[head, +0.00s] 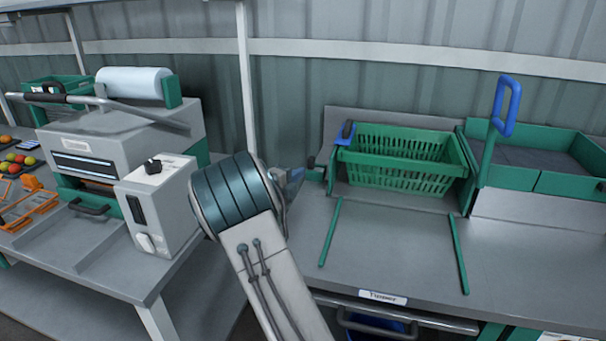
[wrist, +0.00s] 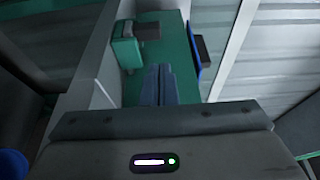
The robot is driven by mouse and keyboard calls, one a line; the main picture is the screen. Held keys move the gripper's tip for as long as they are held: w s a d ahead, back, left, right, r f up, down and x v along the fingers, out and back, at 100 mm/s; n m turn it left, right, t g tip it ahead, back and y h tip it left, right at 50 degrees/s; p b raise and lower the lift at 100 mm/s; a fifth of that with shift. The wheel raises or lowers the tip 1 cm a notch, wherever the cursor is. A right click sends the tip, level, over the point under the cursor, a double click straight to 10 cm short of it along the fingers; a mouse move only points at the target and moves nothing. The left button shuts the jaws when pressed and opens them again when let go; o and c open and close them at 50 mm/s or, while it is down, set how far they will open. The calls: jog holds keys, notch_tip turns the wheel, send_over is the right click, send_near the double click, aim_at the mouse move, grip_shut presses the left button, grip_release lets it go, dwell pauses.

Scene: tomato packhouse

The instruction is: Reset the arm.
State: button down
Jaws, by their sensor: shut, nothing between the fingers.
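My arm rises from the bottom middle of the head view, and its thick banded joint stands between the two benches. My gripper (wrist: 164,84) shows in the wrist view with its two fingers together and nothing between them. In the head view only a small part of the gripper (head: 291,183) shows behind the joint, to the left of the green basket (head: 402,176). The gripper is apart from the basket. In the wrist view a green surface and a small green block (wrist: 127,50) lie beyond the fingertips.
A green tipper frame with a blue handle (head: 506,105) stands right of the basket, beside a green-walled bin (head: 566,152). Two green rails lie on the tipper bench (head: 392,240). On the left bench stand a grey machine (head: 110,150) and a white control box (head: 160,205). The tipper bench front is clear.

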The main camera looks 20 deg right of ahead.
jog(key=shift+v, duration=0.95)
jog(key=s+a+r+n+t+y+p, duration=0.1)
jog(key=a+r+n+t+y+p, duration=0.2)
jog(key=a+r+n+y, duration=0.45)
jog(key=s+a+r+n+g+y+p, duration=0.2)
jog(key=s+a+n+y+p, duration=0.1)
jog(key=s+a+n+y, duration=0.65)
jog(key=s+d+n+g+h+p, duration=0.1)
jog(key=s+n+g+p, duration=0.3)
jog(key=s, duration=2.4)
jog(key=n+g, duration=0.3)
jog(key=n, duration=0.5)
jog(key=shift+d+n+h, duration=0.15)
jog(key=shift+n+h, duration=0.15)
jog(key=shift+s, duration=0.1)
